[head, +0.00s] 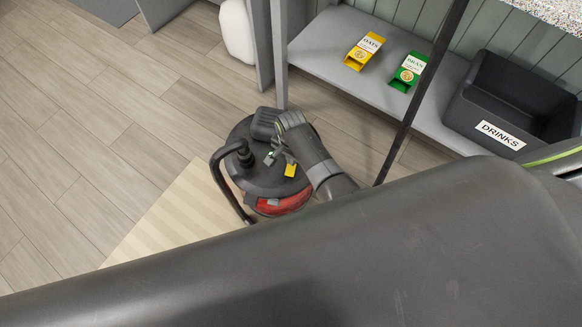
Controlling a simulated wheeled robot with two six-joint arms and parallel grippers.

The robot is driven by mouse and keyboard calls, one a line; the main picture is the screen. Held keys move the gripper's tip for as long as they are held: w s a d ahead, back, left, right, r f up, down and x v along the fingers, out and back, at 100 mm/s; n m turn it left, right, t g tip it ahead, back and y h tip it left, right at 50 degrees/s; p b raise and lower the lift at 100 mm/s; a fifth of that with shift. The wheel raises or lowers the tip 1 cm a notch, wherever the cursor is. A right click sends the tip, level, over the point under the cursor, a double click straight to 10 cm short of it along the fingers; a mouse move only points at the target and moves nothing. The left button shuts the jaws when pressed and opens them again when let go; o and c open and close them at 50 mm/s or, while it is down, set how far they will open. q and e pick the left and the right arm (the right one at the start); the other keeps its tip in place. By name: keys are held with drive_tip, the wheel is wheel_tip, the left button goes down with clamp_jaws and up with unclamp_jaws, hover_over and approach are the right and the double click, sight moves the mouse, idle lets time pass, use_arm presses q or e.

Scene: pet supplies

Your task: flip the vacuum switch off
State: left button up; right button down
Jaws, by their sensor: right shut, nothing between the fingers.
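The vacuum (247,178) stands on the floor near the middle of the view, with a dark round top, a red lower body and a black hose on its left. My right gripper (273,158) is over its top, shut and empty, with the fingers pointing down. A small yellow part (290,170) shows on the vacuum's top just right of the fingertips; I cannot tell whether it is the switch. The fingers and wrist hide part of the top, and I cannot tell whether they touch it. My left gripper is not in view.
A grey shelf (330,52) behind the vacuum holds a yellow oats box (364,51), a green bran box (408,72) and a black bin (515,100) labelled DRINKS. A thin dark post (425,85) stands right of the vacuum. Wooden floor (90,120) is clear at left.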

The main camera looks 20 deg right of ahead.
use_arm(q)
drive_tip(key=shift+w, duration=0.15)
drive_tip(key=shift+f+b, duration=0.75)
use_arm(e)
drive_tip(key=shift+f, duration=1.1)
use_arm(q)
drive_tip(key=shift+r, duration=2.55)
use_arm(e)
drive_tip(key=shift+r+p, duration=0.9)
drive_tip(key=shift+p, duration=0.15)
drive_tip(key=shift+r+p, duration=0.95)
drive_tip(key=shift+p, duration=0.1)
drive_tip(key=shift+r+p, duration=0.6)
drive_tip(key=shift+p, duration=0.05)
drive_tip(key=shift+r+p, duration=0.5)
drive_tip(key=shift+p, duration=0.05)
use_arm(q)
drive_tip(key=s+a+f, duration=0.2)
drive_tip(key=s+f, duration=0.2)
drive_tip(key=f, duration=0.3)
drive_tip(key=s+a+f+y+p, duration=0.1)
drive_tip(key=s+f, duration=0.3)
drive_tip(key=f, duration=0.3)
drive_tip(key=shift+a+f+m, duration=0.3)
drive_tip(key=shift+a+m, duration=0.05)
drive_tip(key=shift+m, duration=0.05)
use_arm(e)
drive_tip(key=shift+r, duration=0.55)
